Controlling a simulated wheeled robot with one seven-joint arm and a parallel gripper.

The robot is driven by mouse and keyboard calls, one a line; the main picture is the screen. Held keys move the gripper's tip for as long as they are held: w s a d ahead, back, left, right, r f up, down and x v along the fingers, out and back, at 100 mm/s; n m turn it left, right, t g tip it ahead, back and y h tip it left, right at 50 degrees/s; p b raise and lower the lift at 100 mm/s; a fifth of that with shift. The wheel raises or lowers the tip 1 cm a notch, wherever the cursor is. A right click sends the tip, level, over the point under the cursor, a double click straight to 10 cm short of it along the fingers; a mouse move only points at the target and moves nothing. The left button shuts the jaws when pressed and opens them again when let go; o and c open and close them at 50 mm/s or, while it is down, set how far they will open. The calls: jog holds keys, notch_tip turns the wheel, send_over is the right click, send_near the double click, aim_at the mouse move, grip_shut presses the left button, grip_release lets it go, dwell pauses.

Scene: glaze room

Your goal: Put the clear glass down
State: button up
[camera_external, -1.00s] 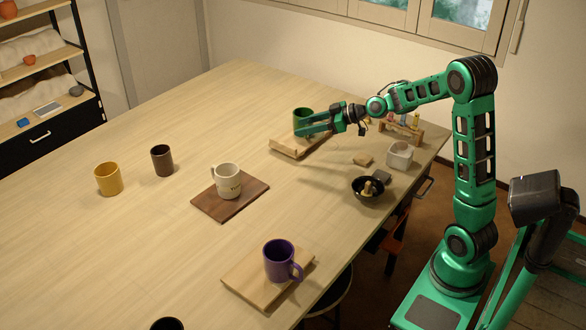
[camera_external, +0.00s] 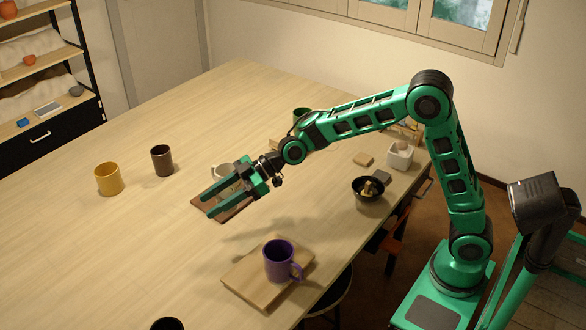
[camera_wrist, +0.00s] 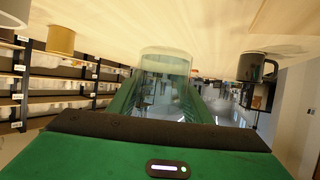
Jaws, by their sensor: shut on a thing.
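The clear glass (camera_wrist: 165,68) shows in the wrist view between the fingers of my gripper. It is see-through, with a pale edge at the top of that picture. In the external view my gripper (camera_external: 206,206) is over the dark brown board (camera_external: 196,204), in front of the white mug (camera_external: 222,171), which it partly hides. The glass cannot be made out in the external view. My gripper is shut on the glass; its height above the table is hard to tell.
A purple mug (camera_external: 278,262) stands on a pale board (camera_external: 243,283) nearer the camera. Yellow (camera_external: 109,178) and brown (camera_external: 162,160) cups stand to the left. A green mug (camera_external: 301,114) is behind my arm, a dark bowl (camera_external: 367,194) at right. The table's left foreground is mostly clear.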

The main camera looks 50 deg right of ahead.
jog(key=s+a+n+g+y, duration=0.1)
jog(key=s+a+n+g, duration=0.1)
jog(key=s+a, duration=0.8)
jog(key=s+a+n+g+y, duration=0.15)
jog(key=s+a, duration=0.55)
jog(key=a, duration=0.8)
jog(key=shift+n+g+h, duration=0.25)
jog(key=shift+g+h, duration=0.1)
jog(key=shift+g, duration=0.2)
jog(key=w+d+f, duration=0.1)
jog(key=w+f, duration=0.1)
jog(key=w, duration=0.1)
jog(key=w+d+f, duration=0.2)
jog(key=w, duration=0.2)
jog(key=w+d+f, duration=0.1)
jog(key=w+f, duration=0.1)
jog(key=w, duration=0.1)
jog(key=shift+w+d+f, duration=0.2)
jog(key=shift+d+f, duration=0.15)
jog(key=shift+d, duration=0.05)
jog(key=shift+f, duration=1.95)
jog(key=o, duration=1.2)
jog(key=shift+f, duration=0.15)
